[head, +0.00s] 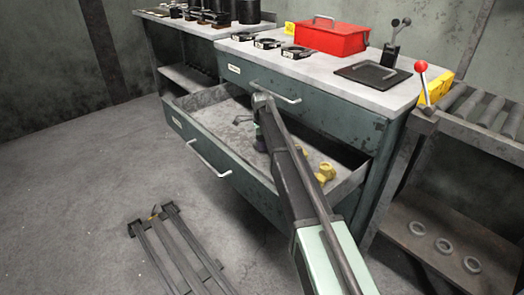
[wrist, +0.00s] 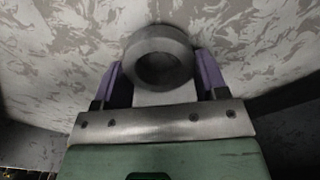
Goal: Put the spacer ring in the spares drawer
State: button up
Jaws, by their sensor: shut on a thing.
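The spacer ring (wrist: 160,38) is a thick dark grey metal ring, held between the purple-padded fingers of my gripper (wrist: 160,78) in the wrist view. Its hole faces the camera, and a pale mottled surface lies behind it. In the head view my gripper (head: 261,140) reaches down into the open lower drawer (head: 222,118) of the green cabinet. The ring is too small and hidden by my arm to make out there. I cannot tell whether it touches the drawer floor.
Yellow fittings (head: 325,172) lie at the drawer's right end. The upper drawer (head: 250,80) is shut above. A red toolbox (head: 330,38) and black clamps stand on the top. The drawer's left part is mostly clear.

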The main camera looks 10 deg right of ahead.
jog(key=shift+f+p, duration=0.1)
jog(key=shift+p, duration=0.2)
jog(key=shift+f, duration=0.2)
jog(key=o, duration=1.1)
jog(key=shift+r, duration=0.15)
notch_tip(320, 180, up, 12)
jog(key=r+p, duration=0.1)
jog(key=p, duration=1.1)
jog(key=s+n, duration=0.6)
jog(key=s, duration=0.7)
jog(key=s+n, duration=0.6)
jog(key=s, duration=0.8)
jog(key=s+f+n, duration=0.1)
jog(key=s+n, duration=0.6)
jog(key=s, duration=0.7)
jog(key=shift+s+a, duration=0.1)
jog(key=shift+a, duration=0.15)
